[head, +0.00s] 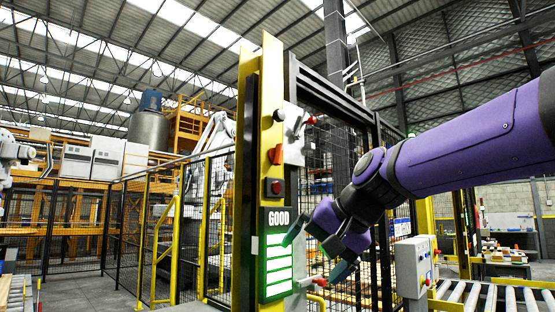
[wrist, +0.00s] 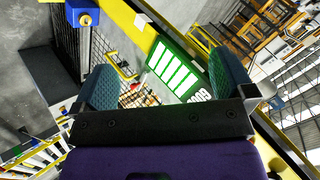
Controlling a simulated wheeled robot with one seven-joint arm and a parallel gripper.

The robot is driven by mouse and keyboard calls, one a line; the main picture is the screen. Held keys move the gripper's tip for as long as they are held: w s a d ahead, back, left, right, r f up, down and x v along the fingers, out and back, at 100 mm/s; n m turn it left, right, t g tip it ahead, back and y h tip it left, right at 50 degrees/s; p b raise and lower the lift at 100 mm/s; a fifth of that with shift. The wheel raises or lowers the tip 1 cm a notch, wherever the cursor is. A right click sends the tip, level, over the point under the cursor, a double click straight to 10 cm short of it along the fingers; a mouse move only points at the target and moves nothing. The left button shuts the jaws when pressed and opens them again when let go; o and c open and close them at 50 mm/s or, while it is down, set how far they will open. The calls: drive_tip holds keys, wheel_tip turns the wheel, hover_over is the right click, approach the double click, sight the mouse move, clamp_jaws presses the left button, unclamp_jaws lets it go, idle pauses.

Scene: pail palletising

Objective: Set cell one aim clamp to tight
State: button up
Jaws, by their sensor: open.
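A yellow post (head: 271,80) carries a green-lit panel (head: 279,268) reading GOOD. Beside the panel, a lever with a red end (head: 318,281) sticks out low on the right, partly behind my gripper. Higher up are a red knob (head: 311,120) on a pale plate and a red handle (head: 276,154). I cannot tell which of these is the aim clamp or how it is set. My gripper (head: 319,250) is open and empty, in front of the post and right of the panel. In the wrist view its two teal fingers stand apart (wrist: 164,86), with the lit panel (wrist: 175,68) beyond them.
A red button box (head: 276,187) sits above the panel. Black mesh fencing (head: 350,100) stands close behind my gripper. A grey control box (head: 412,265) and a roller conveyor (head: 490,297) are at right. A blue box (wrist: 84,17) shows at the wrist view's top left.

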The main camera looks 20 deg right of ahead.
drive_tip(key=w+d+r+m+t+y, duration=0.1)
drive_tip(key=w+d+r+m+t, duration=0.15)
drive_tip(key=w+r, duration=0.4)
drive_tip(key=w+d+r+m+t+y, duration=0.1)
drive_tip(key=w+r+m+t, duration=0.15)
drive_tip(key=w+r, duration=0.35)
drive_tip(key=m+t+y, duration=0.1)
drive_tip(key=m+t, duration=0.2)
drive_tip(key=m, duration=0.2)
approach(282, 154)
drive_tip(key=x, duration=1)
drive_tip(key=shift+w+a, duration=0.2)
drive_tip(key=shift+w, duration=0.15)
